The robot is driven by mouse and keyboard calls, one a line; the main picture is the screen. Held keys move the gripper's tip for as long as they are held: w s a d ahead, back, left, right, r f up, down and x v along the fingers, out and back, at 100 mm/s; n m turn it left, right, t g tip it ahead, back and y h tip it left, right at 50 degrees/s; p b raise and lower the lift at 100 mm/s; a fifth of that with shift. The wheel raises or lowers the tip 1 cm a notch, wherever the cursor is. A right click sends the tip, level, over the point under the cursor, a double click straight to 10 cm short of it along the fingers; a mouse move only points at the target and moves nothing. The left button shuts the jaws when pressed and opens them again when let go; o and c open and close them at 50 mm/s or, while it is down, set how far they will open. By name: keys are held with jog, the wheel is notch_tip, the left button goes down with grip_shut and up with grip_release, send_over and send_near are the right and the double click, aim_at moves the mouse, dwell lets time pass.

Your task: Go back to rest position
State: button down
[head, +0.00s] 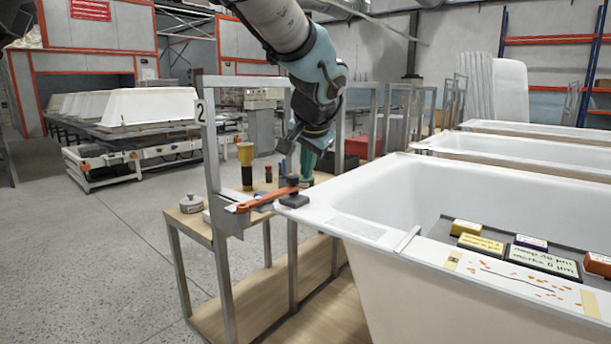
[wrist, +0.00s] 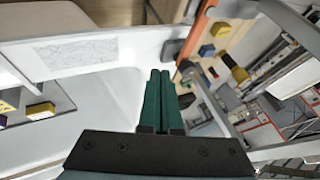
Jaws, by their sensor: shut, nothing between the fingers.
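My gripper (head: 308,160) hangs over the near end of the white bathtub shell (head: 385,205), beside the wooden bench. Its green fingers also show in the wrist view (wrist: 160,75), pressed together with nothing between them. A small black block (head: 292,201) sits on the tub's corner rim, just below the gripper in the head view. It also appears beyond the fingertips in the wrist view (wrist: 173,48). The fingers look apart from it. An orange-handled tool (head: 262,200) lies next to the block, by the bench's metal frame.
The bench (head: 190,222) holds a yellow-and-black tool (head: 246,165) and a grey weight (head: 191,203). A dark tray (head: 470,231) across the tub carries several yellow, purple and orange blocks. A metal post (head: 213,170) marked 2 stands left of the gripper. Open concrete floor lies left.

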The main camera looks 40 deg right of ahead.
dwell(0.6)
jog(key=w+a+f+n+g+y, duration=0.1)
jog(key=w+a+f+n, duration=0.15)
jog(key=w+a, duration=0.4)
jog(key=w+a+f+n+y, duration=0.1)
jog(key=w+a+f+n, duration=0.15)
jog(key=a, duration=0.75)
jog(key=w+a+f+n+g+y, duration=0.1)
jog(key=w+a+f, duration=0.35)
jog(key=a, duration=0.35)
jog(key=s+a+f+n+g, duration=0.1)
jog(key=s+a+f+n, duration=0.2)
jog(key=a, duration=0.7)
jog(key=s+a+f+n+g+y, duration=0.1)
jog(key=s+a+f+n, duration=0.15)
jog(key=a, duration=0.65)
jog(key=s+a+f+n, duration=0.2)
jog(key=s+a+n, duration=0.15)
jog(key=a, duration=0.65)
notch_tip(320, 180, up, 16)
jog(key=w+p, duration=0.1)
jog(key=p, duration=1.5)
jog(key=shift+d+r+p, duration=0.2)
jog(key=shift+d+p, duration=0.1)
jog(key=shift+d, duration=0.15)
